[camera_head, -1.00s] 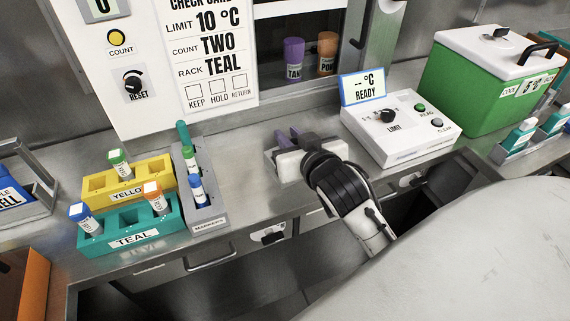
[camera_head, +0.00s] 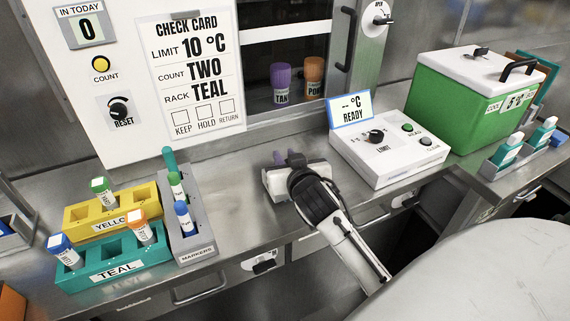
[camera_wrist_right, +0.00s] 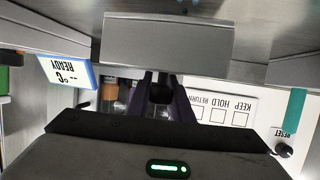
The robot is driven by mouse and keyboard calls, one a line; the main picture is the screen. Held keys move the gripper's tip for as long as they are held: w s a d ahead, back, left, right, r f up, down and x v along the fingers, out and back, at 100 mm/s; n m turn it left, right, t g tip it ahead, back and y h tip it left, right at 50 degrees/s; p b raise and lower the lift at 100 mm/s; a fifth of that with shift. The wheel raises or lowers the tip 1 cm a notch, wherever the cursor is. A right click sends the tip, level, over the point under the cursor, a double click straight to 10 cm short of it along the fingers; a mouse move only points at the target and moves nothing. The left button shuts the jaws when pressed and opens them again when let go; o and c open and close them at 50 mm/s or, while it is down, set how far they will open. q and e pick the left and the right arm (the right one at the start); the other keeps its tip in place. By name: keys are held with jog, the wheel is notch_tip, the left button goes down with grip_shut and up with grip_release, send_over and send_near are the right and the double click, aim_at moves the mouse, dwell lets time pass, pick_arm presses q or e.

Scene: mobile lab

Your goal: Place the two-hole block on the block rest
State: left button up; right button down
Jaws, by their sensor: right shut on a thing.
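My right gripper (camera_head: 285,160) is in the middle of the counter, its dark purplish fingers pointing towards the back wall. It is shut on a grey block, which I take to be the two-hole block (camera_wrist_right: 168,42). In the upside-down right wrist view the block shows large beside the fingers (camera_wrist_right: 160,88). In the head view, part of a grey body (camera_head: 272,187) shows low beside the white hand, which hides most of it. I cannot make out the holes or a separate block rest. My left gripper is not in view.
A white control box (camera_head: 385,155) stands right of the gripper, a green cooler (camera_head: 455,105) beyond it. On the left are a grey marker rack (camera_head: 195,240), a yellow rack (camera_head: 75,220) and a teal rack (camera_head: 75,280). Bare counter (camera_head: 230,195) lies between marker rack and gripper.

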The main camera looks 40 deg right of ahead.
jog(key=shift+f, duration=0.8)
jog(key=shift+r, duration=0.1)
jog(key=c, duration=2)
grip_release()
jog(key=shift+f, duration=0.3)
jog(key=o, duration=0.4)
jog(key=shift+r, duration=0.15)
